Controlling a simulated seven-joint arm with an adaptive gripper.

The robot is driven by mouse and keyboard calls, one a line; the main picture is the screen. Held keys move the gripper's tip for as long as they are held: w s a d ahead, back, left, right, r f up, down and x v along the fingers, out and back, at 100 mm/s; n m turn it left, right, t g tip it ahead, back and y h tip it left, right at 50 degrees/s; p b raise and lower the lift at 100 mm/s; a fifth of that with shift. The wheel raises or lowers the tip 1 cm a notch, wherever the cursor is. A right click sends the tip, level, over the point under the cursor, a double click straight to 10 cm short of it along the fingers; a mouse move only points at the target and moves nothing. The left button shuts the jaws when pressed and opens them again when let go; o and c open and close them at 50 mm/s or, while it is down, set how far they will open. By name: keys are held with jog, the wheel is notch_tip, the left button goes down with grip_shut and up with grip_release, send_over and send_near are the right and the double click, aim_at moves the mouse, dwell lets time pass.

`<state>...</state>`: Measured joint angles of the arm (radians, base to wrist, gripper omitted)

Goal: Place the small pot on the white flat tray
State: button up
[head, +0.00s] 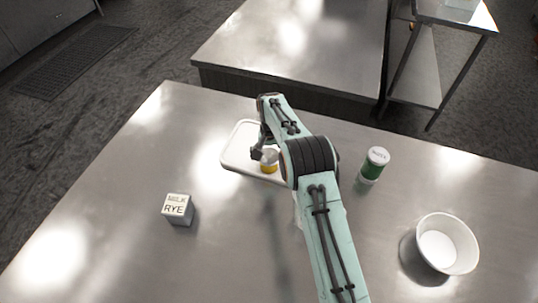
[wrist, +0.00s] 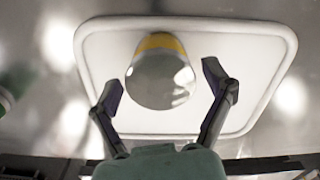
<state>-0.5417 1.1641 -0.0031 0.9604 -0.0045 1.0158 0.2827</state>
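The small pot (head: 269,167) is metallic with a yellow band. In the head view it shows beside my gripper (head: 262,154), within the outline of the white flat tray (head: 234,158) near its front side. In the wrist view the pot (wrist: 160,82) appears against the tray (wrist: 265,48) and seems to rest on it, though its base contact is not clear. My gripper (wrist: 163,84) is open, with one finger on each side of the pot and visible gaps between fingers and pot. My arm hides the tray's right part in the head view.
A milk carton-like box (head: 177,208) stands at the left of the metal table. A green shaker with a white lid (head: 373,165) and a white bowl (head: 447,245) stand to the right. Another metal table (head: 290,50) lies behind. The table between box and tray is clear.

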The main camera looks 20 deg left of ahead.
aim_at(269, 155)
notch_tip(269, 155, up, 12)
jog(key=s+d+r, duration=0.4)
jog(key=d+r, duration=0.4)
jog(key=d, duration=0.1)
jog(key=s+d+r+m, duration=0.1)
jog(key=s+d+r, duration=0.4)
jog(key=s+d, duration=0.35)
jog(key=s+d+f, duration=0.2)
jog(key=s+d, duration=0.2)
jog(key=s, duration=0.6)
jog(key=s+d+f, duration=0.2)
jog(key=s+d, duration=0.2)
jog(key=s, duration=0.5)
jog(key=shift+s+f+m+y, duration=0.2)
jog(key=shift+s+m+y, duration=0.2)
